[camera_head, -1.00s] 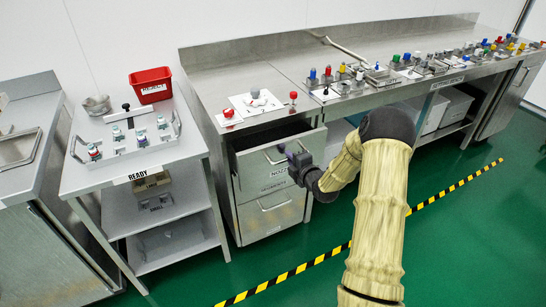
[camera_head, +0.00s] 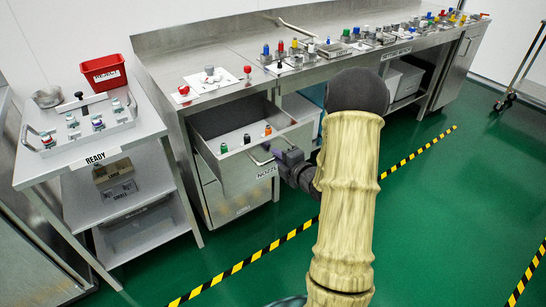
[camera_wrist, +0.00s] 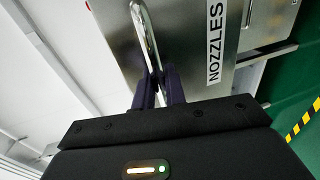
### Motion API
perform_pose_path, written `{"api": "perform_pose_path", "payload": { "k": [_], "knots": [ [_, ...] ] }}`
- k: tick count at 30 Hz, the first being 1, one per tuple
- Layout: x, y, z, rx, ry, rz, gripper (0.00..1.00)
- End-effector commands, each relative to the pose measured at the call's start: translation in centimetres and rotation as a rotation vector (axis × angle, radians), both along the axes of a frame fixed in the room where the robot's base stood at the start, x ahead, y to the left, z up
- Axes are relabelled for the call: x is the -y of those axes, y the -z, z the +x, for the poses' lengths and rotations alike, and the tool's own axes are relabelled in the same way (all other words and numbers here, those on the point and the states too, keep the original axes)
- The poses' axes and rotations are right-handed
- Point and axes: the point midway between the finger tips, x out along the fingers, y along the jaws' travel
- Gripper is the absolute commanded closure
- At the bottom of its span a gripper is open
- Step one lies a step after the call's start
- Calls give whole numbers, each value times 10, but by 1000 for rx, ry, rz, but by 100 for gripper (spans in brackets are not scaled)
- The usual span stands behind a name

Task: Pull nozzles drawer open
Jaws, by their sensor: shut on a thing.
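The nozzles drawer (camera_head: 212,165) stands well out of the steel cabinet in the head view. Several small nozzles (camera_head: 247,139) with coloured tops sit inside it. Its label reads NOZZLES in the wrist view (camera_wrist: 215,45). My gripper (camera_head: 275,155) is at the drawer front. In the wrist view, my gripper's dark fingers (camera_wrist: 158,88) are shut around the bar handle (camera_wrist: 143,30).
A lower drawer (camera_head: 240,195) is below. A READY table (camera_head: 95,158) with a red bin (camera_head: 104,72) stands to the left. The long counter (camera_head: 225,60) runs behind. Green floor in front is clear, with a striped line (camera_head: 240,264).

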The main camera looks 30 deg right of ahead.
Motion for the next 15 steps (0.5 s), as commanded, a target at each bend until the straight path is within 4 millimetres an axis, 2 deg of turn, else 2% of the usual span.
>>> {"api": "perform_pose_path", "payload": {
  "k": [7, 8, 10, 15],
  "knots": [
    [3, 0, -1, -2, 5, -1, 100],
    [3, 0, -1, -2, 5, -1, 84],
    [3, 0, -1, -1, 5, -1, 70],
    [2, 0, 0, 0, 3, -1, 70]
  ]
}}
